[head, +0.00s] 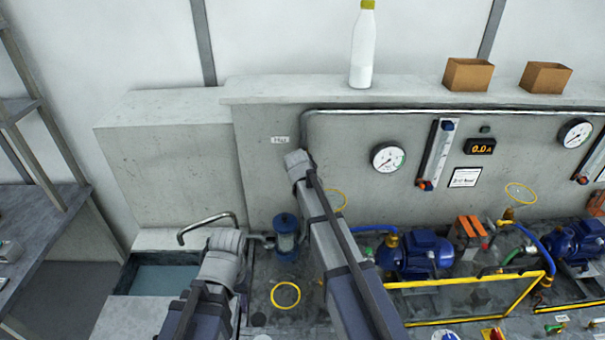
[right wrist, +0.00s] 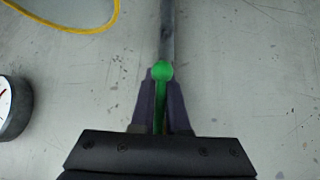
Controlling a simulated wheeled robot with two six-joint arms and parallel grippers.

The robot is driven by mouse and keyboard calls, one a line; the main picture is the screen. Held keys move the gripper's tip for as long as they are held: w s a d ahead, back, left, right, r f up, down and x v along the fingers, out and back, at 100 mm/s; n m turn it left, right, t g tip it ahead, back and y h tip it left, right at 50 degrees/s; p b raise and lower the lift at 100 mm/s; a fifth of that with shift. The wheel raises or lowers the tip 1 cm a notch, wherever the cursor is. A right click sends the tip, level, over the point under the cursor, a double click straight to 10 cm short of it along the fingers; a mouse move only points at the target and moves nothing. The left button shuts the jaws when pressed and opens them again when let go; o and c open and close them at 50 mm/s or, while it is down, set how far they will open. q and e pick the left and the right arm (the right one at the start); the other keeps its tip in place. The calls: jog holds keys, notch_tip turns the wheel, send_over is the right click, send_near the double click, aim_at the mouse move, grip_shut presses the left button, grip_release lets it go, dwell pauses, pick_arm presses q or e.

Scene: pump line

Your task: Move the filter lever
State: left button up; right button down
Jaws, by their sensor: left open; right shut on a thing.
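In the right wrist view my right gripper (right wrist: 161,105) is shut on a green lever (right wrist: 160,118) with a round green knob. The knob sticks out just past the fingertips, in line with a grey pipe or bar (right wrist: 167,30). In the head view my right arm reaches up to the grey panel, and its fingers and the lever cannot be made out there. A blue filter-like canister (head: 286,235) stands upright between my two arms. My left gripper (head: 228,242) is open at the lower left, beside the canister; its fingertips are hard to make out.
A basin (head: 160,279) with a bent spout (head: 205,222) lies at left. Blue pumps (head: 415,252) behind a yellow rail (head: 470,283) stand at right. A gauge (head: 388,157) is on the panel. A bottle (head: 362,50) and two boxes (head: 467,75) stand on the ledge.

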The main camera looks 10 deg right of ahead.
jog(key=shift+s+d, duration=0.1)
dwell(0.5)
jog(key=c, duration=0.9)
grip_release()
jog(key=p+v, duration=0.5)
jog(key=v, duration=0.2)
jog(key=shift+s+r, duration=0.2)
jog(key=shift+r, duration=0.05)
